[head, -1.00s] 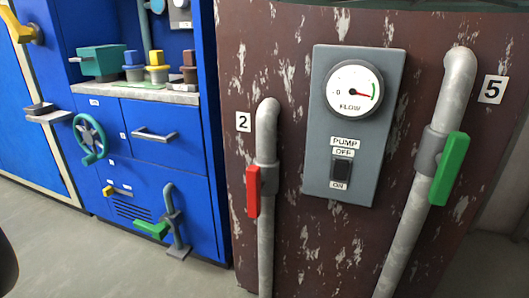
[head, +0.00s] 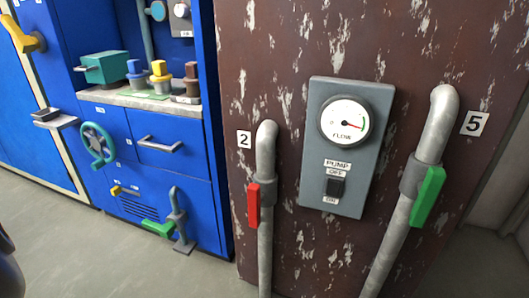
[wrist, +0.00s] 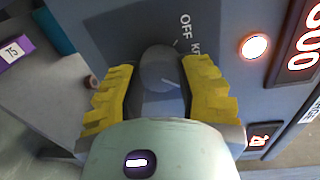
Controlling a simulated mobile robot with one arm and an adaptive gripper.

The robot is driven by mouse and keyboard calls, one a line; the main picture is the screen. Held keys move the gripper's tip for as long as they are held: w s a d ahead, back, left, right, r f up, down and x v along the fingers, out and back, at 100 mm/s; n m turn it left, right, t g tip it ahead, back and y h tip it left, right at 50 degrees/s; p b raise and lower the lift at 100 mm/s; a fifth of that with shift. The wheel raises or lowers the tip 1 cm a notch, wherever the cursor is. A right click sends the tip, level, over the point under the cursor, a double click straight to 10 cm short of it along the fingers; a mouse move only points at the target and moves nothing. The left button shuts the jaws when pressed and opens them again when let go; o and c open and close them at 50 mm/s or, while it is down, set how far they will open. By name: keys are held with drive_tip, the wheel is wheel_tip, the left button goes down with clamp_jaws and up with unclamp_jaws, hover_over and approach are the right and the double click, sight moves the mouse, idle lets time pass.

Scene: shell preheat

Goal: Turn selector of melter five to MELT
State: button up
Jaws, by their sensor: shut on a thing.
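In the wrist view, a round dark grey selector knob (wrist: 158,68) stands on a grey panel (wrist: 110,25). The yellow fingers of my gripper (wrist: 158,90) are shut on it from both sides. White lettering beside the knob reads "OFF", with a second label starting with "K" partly covered by a finger. The word MELT and the melter's number cannot be read here. Neither the gripper nor the knob shows in the head view.
Right of the knob are a lit round lamp (wrist: 255,46) and a red digit display (wrist: 300,45). The head view shows a brown panel with a flow gauge (head: 345,120), pump switch (head: 335,187), red handle (head: 253,205) and green handle (head: 428,196). A blue cabinet (head: 175,190) stands left.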

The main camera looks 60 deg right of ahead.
drive_tip(key=shift+w+m+p, duration=0.1)
drive_tip(key=shift+m+p, duration=0.25)
drive_tip(key=shift+m, duration=0.25)
clamp_jaws()
drive_tip(key=o, duration=1.3)
unclamp_jaws()
drive_tip(key=shift+a, duration=0.1)
drive_tip(key=shift+c, duration=0.2)
drive_tip(key=v, duration=1.2)
drive_tip(key=shift+w, duration=0.1)
